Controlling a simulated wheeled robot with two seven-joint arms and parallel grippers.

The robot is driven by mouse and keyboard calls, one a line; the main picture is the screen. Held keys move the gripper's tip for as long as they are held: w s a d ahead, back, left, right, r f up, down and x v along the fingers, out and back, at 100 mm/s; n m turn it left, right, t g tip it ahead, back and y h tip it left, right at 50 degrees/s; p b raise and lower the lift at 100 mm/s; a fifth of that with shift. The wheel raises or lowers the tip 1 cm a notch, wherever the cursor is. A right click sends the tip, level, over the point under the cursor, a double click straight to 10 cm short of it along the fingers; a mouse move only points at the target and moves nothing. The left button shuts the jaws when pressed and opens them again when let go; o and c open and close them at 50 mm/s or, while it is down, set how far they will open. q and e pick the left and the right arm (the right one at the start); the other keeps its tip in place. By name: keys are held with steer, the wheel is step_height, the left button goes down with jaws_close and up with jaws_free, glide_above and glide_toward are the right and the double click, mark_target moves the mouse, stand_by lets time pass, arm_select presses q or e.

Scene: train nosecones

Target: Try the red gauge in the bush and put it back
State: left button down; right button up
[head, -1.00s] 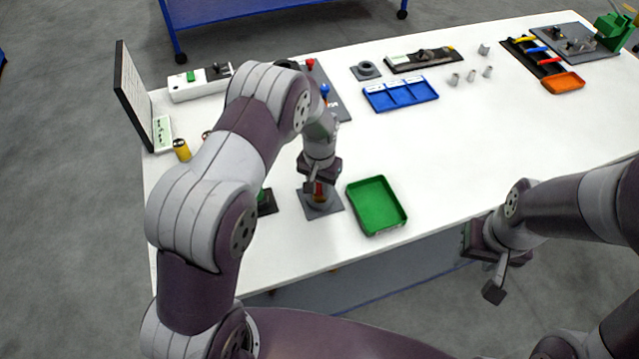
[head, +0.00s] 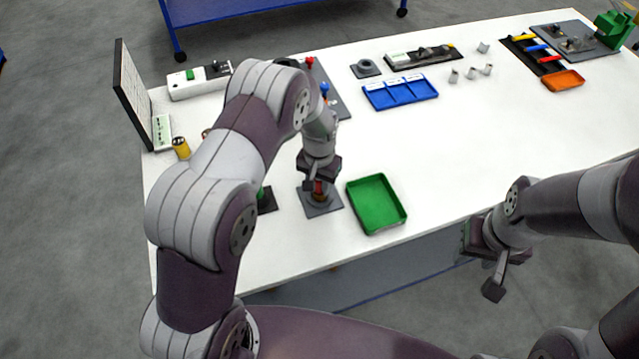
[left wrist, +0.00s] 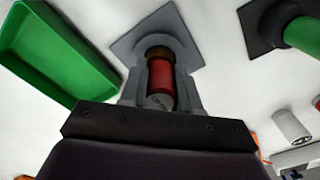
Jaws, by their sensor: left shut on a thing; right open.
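My left gripper (head: 318,182) points down over a grey square plate (head: 332,205). It is shut on the red gauge (left wrist: 161,80), a red cylinder with a grey end, which also shows between the fingers in the left wrist view. The gauge is in line with the brown bush (left wrist: 158,52) on the plate and meets it. How deep it sits in the bush is hidden. My right gripper (head: 487,265) is open and empty, off the table's front edge.
A green tray (head: 377,203) lies right of the plate. A dark stand (head: 268,203) with a green part is close on the left, partly behind my arm. A yellow cylinder (head: 181,147) and a blue tray (head: 401,92) stand farther off. The table's right middle is clear.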

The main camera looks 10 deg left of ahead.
arm_select(q)
steer(key=shift+r+p, duration=2.8)
steer(key=shift+r, duration=1.05)
steer(key=shift+f, duration=0.1)
